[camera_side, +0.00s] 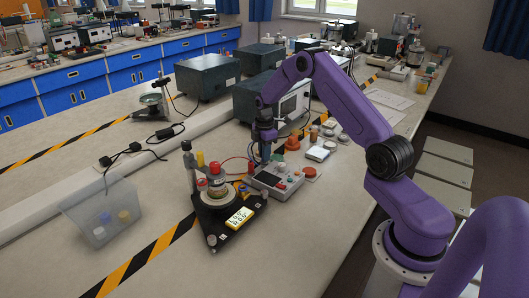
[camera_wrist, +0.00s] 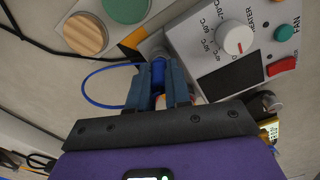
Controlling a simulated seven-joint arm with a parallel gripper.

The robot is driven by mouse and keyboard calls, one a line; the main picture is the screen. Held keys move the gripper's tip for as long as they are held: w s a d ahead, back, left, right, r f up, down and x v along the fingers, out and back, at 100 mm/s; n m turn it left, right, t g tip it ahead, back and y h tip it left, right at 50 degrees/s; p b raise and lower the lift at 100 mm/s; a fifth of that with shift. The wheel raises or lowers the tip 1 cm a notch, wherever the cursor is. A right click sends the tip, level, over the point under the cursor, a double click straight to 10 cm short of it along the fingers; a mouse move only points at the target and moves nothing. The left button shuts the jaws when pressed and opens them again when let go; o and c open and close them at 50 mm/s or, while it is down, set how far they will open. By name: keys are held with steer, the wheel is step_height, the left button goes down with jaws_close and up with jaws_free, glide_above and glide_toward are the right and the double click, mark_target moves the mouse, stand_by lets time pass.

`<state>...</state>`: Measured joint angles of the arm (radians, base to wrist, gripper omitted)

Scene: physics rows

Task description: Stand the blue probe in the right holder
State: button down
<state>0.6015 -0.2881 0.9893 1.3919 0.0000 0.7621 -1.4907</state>
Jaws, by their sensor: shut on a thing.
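My gripper (camera_wrist: 158,92) is shut on the blue probe (camera_wrist: 158,72), which shows between the two fingers in the wrist view. A thin blue cable (camera_wrist: 90,82) loops out to the left of it. A grey rounded piece (camera_wrist: 152,44) lies just beyond the probe's end; I cannot tell whether it is a holder or whether the probe touches it. In the side view my gripper (camera_side: 265,150) points down at the left back edge of the grey control box (camera_side: 275,183). The probe cannot be made out clearly there, and I cannot pick out the right holder.
The control box has a white dial (camera_wrist: 234,38), a teal button and a red button. A black-based instrument (camera_side: 222,212) with a yellow display stands close to its left. A clear bin (camera_side: 103,213) is further left. Dark equipment cases (camera_side: 207,76) stand behind.

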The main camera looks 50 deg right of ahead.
steer(key=shift+f, duration=0.35)
stand_by(0.3)
steer(key=c, duration=1)
jaws_free()
steer(key=shift+s, duration=0.1)
steer(key=shift+o, duration=1.3)
steer(key=shift+r, duration=0.1)
steer(key=shift+r, duration=3.65)
